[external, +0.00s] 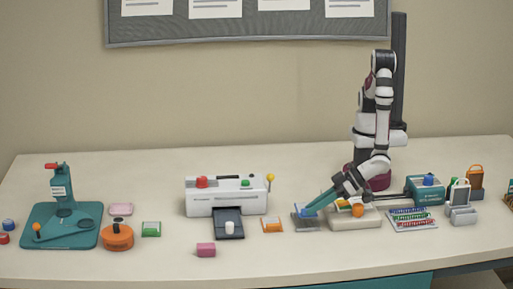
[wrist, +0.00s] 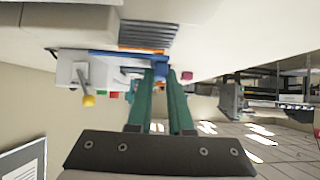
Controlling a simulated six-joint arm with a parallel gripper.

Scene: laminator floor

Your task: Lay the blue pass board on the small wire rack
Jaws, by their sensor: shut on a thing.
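My gripper (external: 305,211) reaches down and left with teal fingers, and its fingertips show in the wrist view (wrist: 161,74). It is shut on the blue pass board (wrist: 120,53), which shows nearly edge-on as a thin blue strip at the fingertips. The small wire rack (external: 305,224) is a grey piece on the table just under the fingertips; in the wrist view it shows as grey ribs (wrist: 148,34) beside the board. The board is over or at the rack. I cannot tell whether they touch. In the external view the fingers cover much of the board.
A white laminator (external: 215,205) with a dark front tray (external: 229,222) stands to the left. An orange-edged board (external: 271,225) lies left of the rack. A cream device with an orange knob (external: 357,210) is close on the right. A pink block (external: 206,250) lies near the front.

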